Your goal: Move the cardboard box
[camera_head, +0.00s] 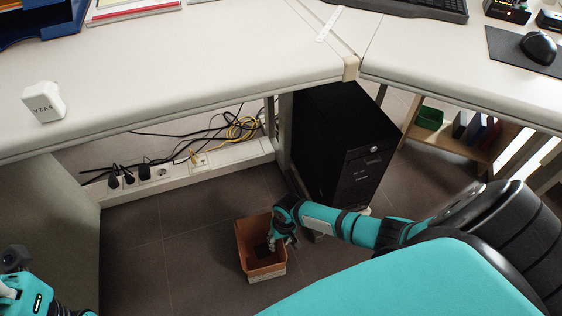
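The cardboard box (266,272) is a small, open-topped brown box with a pale lower edge. It stands on the dark tiled floor below the desk, with something dark inside it. My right gripper (277,241) is at the box's right rim, its fingers over or inside the opening. The fingers are small and dark here, and I cannot tell whether they grip the wall. My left arm shows only in part at the lower left corner; its fingers are not visible.
A black computer tower (343,145) stands behind the box, under the white desk (215,62). Cables and a socket strip (185,172) run along the wall. A low wooden shelf (450,143) is at the right. The floor left of the box is clear.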

